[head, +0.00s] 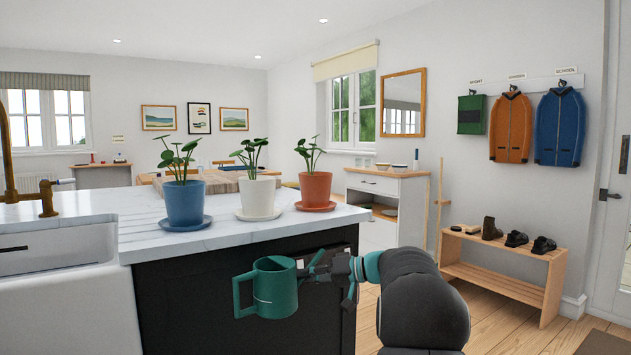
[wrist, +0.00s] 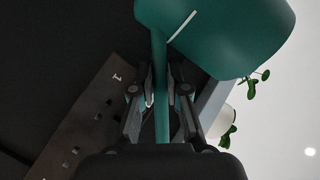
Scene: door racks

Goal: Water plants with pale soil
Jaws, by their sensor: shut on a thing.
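My gripper (head: 318,272) is shut on the handle of a teal jug (head: 275,288), in front of the dark island side and below the worktop edge. The jug looks about upright; its inside is hidden. In the wrist view the jug (wrist: 220,35) fills the top, with its handle between my fingers (wrist: 162,100). Three potted plants stand on saucers on the worktop: one in a blue pot (head: 185,204), one in a white pot (head: 258,196), one in a terracotta pot (head: 316,188). The soil in all three is hidden by the pot rims.
A white marble worktop (head: 110,208) carries the pots, with a wooden board (head: 213,180) behind them. A brass tap (head: 47,195) and white sink (head: 60,245) are at left. A shoe bench (head: 500,270) stands at right; floor between is clear.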

